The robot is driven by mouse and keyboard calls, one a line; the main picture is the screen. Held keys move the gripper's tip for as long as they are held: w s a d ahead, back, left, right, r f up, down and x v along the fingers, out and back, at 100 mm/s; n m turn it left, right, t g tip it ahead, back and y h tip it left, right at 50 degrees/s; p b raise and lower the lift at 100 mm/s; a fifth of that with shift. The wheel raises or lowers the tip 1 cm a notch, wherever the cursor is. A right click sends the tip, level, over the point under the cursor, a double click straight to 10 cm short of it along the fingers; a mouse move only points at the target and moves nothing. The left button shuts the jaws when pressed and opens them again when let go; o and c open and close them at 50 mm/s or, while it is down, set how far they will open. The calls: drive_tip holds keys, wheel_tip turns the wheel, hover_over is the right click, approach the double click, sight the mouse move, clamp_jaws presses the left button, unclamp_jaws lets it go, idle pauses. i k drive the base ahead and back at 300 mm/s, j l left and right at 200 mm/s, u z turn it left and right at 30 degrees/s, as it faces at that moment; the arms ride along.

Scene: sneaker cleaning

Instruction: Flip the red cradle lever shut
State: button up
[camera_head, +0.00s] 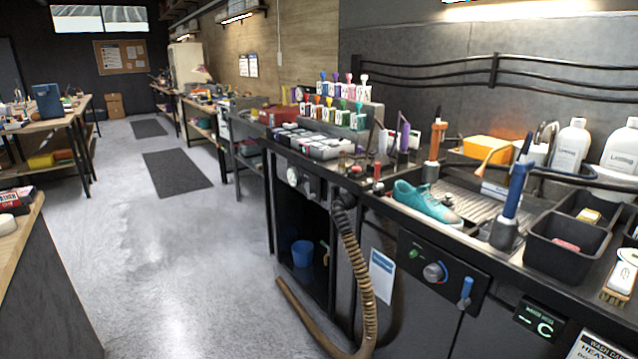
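The cradle itself cannot be made out clearly. My gripper is not in view.
A blue-handled tool (514,195) stands upright right of the sneaker, near a black bin (566,247). An orange-handled tool (435,145) stands behind the sneaker. A brown hose (358,265) hangs in front. The grey floor (190,270) at left is clear.

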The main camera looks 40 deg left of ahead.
sight(377, 186)
drive_tip(key=u, duration=1.25)
drive_tip(key=i+u, duration=0.3)
drive_tip(key=i, duration=0.15)
drive_tip(key=i+l+u, duration=0.25)
drive_tip(key=i, duration=0.2)
